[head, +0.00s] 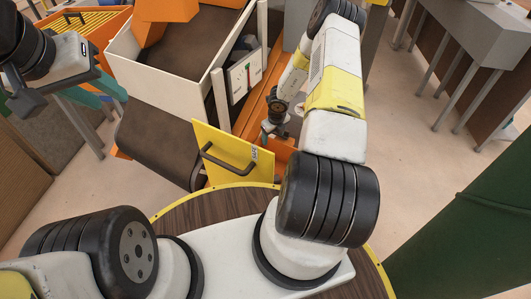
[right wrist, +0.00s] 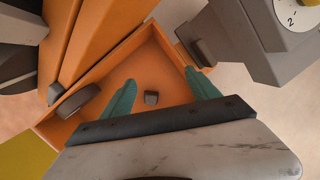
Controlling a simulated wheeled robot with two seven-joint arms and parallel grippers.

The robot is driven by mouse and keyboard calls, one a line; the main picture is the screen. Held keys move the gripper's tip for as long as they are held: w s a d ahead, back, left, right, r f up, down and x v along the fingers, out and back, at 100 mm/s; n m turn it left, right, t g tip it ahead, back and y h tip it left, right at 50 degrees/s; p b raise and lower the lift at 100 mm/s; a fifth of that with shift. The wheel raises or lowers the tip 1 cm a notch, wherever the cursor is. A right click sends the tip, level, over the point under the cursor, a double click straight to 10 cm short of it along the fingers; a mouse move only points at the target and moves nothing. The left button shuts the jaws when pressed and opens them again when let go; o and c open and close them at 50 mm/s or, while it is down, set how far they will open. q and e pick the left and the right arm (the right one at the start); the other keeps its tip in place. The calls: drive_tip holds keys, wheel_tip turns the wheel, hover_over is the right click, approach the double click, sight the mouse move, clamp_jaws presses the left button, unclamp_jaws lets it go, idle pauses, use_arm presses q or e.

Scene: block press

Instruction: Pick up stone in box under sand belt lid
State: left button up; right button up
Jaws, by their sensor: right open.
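A small dark stone (right wrist: 151,98) lies on the floor of the orange box (right wrist: 178,68) in the right wrist view. My right gripper (right wrist: 161,77) is open, its two teal fingers apart over the box with the stone in the gap between them. They appear not to touch the stone. In the head view the box (head: 283,148) is mostly hidden by the yellow lid (head: 228,172) with its dark handle and by my right arm. The lid stands in front of the box. My left gripper (head: 65,92) is at the upper left, its teal fingers spread and empty.
A dark rounded block (right wrist: 78,101) sits at the left edge of the box in the right wrist view. A grey machine with a dial (right wrist: 298,12) is at the upper right. The cream-walled sand belt machine (head: 180,82) stands behind the lid.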

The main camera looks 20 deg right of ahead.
sight(277, 177)
drive_tip(key=s+f+m+g, duration=0.1)
drive_tip(key=s+f, duration=0.2)
drive_tip(key=s+f+m+g, duration=0.1)
drive_tip(key=s+f, duration=0.1)
drive_tip(key=f, duration=0.2)
drive_tip(key=s+f+m+g, duration=0.1)
drive_tip(key=s+f+m, duration=0.1)
drive_tip(key=s+f, duration=0.1)
drive_tip(key=shift+s+a+f, duration=0.15)
drive_tip(key=shift+f, duration=0.25)
drive_tip(key=shift+s+a+f, duration=0.15)
drive_tip(key=shift+f, duration=0.2)
drive_tip(key=f, duration=0.7)
drive_tip(key=shift+a+f, duration=0.35)
drive_tip(key=shift+f, duration=0.05)
drive_tip(key=shift+w, duration=0.1)
clamp_jaws()
